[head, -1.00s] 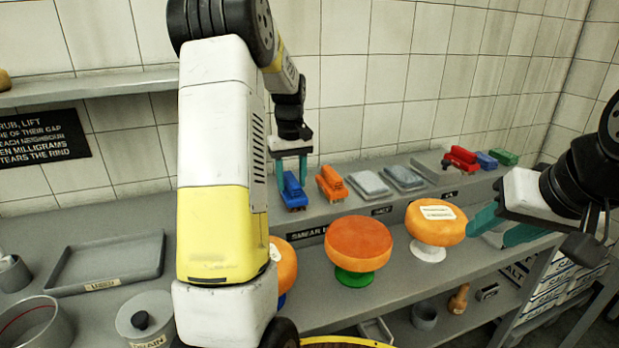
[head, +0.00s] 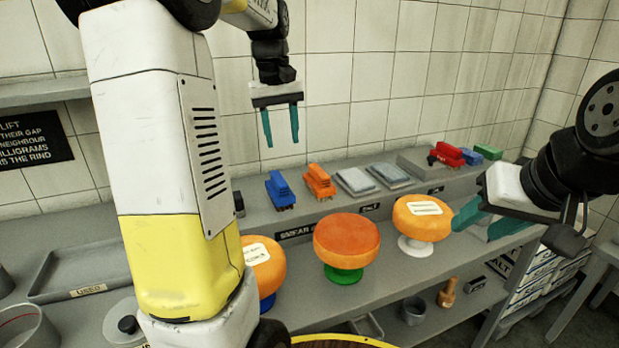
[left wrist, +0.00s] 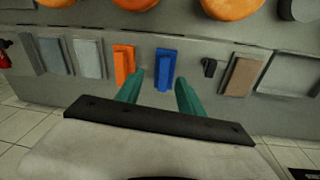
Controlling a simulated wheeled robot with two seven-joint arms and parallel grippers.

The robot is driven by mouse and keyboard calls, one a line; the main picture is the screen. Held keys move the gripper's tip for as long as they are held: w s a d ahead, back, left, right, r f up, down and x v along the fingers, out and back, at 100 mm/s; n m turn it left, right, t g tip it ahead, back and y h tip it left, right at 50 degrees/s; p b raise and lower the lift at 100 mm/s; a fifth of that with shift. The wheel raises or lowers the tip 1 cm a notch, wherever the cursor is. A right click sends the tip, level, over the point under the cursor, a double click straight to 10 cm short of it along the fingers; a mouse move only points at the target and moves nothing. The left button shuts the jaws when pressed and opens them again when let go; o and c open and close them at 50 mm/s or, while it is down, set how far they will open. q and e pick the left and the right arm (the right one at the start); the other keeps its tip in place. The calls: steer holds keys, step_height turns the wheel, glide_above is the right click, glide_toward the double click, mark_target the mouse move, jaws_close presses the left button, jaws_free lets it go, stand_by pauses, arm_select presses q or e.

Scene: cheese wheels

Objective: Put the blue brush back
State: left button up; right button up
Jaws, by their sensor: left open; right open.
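The blue brush (head: 280,190) rests on the raised back shelf, just left of an orange brush (head: 319,182). In the left wrist view the blue brush (left wrist: 165,70) lies beyond and between the fingertips, with the orange brush (left wrist: 124,65) beside it. My left gripper (head: 281,125) is open and empty, above the shelf and clear of the blue brush; its teal fingers also show in the left wrist view (left wrist: 160,88). My right gripper (head: 470,215) is open at the right, close to the cheese wheel on the white stand (head: 417,246).
Cheese wheels stand on the bench, including one on a green stand (head: 346,240) and one at the left (head: 263,262). Grey pads (head: 356,181) lie right of the orange brush. Red (head: 446,153), blue (head: 470,157) and green (head: 488,152) brushes sit farther right. A tray (head: 95,268) is at the left.

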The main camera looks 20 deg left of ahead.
arm_select(q)
steer(key=s+d+f+m+t, duration=0.1)
steer(key=s+d+m, duration=0.1)
steer(key=s, duration=0.5)
steer(key=s+d+f+m+t+h, duration=0.1)
steer(key=s+d+m+t, duration=0.1)
steer(key=s+d, duration=0.3)
steer(key=s+d+f+m+t, duration=0.1)
steer(key=s+d+m, duration=0.1)
steer(key=s, duration=0.7)
steer(key=shift+d+t+h, duration=0.4)
steer(key=shift+d, duration=0.5)
steer(key=shift+s, duration=0.1)
